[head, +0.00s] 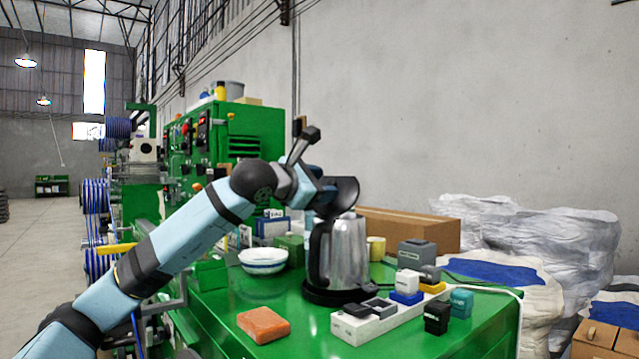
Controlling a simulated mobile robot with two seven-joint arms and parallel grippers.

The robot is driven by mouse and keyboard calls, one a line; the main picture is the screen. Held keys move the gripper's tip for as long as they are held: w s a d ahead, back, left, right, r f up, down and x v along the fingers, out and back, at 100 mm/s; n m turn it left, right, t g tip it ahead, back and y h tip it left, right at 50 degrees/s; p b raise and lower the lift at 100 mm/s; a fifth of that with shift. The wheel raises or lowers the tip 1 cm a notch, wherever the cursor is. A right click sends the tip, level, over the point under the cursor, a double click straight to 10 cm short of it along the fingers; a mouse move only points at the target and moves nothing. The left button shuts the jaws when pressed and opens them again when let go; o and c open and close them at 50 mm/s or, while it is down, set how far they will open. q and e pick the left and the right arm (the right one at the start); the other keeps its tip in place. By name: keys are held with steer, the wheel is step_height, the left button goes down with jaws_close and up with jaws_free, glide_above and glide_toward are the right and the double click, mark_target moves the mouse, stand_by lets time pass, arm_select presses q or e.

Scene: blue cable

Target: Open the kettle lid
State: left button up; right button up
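The silver kettle (347,253) with a black handle on its left side stands upright on its black base on the green table. Its dark lid (345,194) appears tilted up above the kettle's top, at the rear of the rim. My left gripper (327,192) is right at the lid, above the kettle handle, with its arm reaching in from the lower left. Its fingertips are partly hidden against the dark lid, so I cannot tell whether they are open, shut or touching it. My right gripper is not in view.
On the green table (225,305), an orange-brown block (263,324) lies in front and a white bowl (262,261) stands left of the kettle. A power strip (385,318) with several plugs and adapters lies close on the right. A cardboard box (410,228) stands behind.

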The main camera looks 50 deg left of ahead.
arm_select(q)
steer(key=shift+s+r, duration=0.15)
steer(key=shift+s, duration=0.5)
steer(key=s+d+b, duration=0.1)
steer(key=s+b, duration=0.6)
steer(key=s, duration=0.5)
steer(key=shift+s+r, duration=0.35)
steer(key=shift+r, duration=0.05)
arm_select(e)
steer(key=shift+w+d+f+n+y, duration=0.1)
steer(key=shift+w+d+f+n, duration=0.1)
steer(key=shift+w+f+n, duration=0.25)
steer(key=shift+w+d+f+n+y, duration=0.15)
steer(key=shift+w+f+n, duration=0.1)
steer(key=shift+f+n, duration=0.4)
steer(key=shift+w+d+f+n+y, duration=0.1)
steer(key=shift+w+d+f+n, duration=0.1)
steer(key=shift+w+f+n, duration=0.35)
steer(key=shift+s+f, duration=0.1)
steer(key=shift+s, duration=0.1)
